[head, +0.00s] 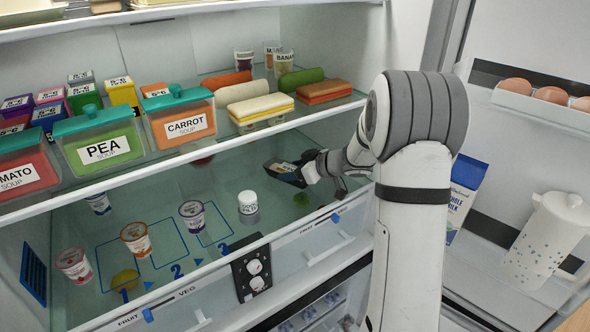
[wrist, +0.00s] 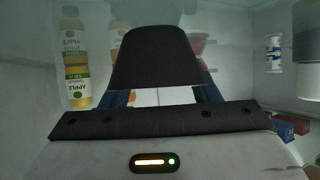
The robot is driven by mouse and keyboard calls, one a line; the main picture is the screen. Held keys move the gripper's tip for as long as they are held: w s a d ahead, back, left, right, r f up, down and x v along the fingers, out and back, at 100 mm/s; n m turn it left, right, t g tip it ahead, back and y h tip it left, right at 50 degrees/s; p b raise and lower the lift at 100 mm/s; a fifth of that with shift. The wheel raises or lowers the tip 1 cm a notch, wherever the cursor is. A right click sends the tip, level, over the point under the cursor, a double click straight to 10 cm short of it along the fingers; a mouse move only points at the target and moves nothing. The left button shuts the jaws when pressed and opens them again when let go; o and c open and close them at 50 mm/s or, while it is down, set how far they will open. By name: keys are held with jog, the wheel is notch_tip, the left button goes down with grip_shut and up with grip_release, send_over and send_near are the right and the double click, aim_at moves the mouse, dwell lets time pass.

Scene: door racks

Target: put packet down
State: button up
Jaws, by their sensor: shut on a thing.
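My gripper (head: 300,168) is inside the fridge, above the right part of the lower glass shelf (head: 225,255). It is shut on a small packet (head: 282,167), of which a pale and yellowish face shows between the dark jaws. Most of the packet is hidden by the gripper. In the wrist view the dark gripper body (wrist: 158,60) fills the middle, and a white patch (wrist: 150,97) shows between the blue parts. I cannot tell whether the packet touches the shelf.
Blue outlined squares with numbers mark the lower shelf. Yogurt pots (head: 136,238) and a white-capped jar (head: 248,203) stand there, left of my gripper. The upper shelf holds soup boxes (head: 98,142) and sandwiches (head: 261,107). Juice bottles (wrist: 77,85) show in the wrist view.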

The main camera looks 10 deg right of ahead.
jog(key=o, duration=1.3)
jog(key=shift+f, duration=0.1)
jog(key=shift+c, duration=0.2)
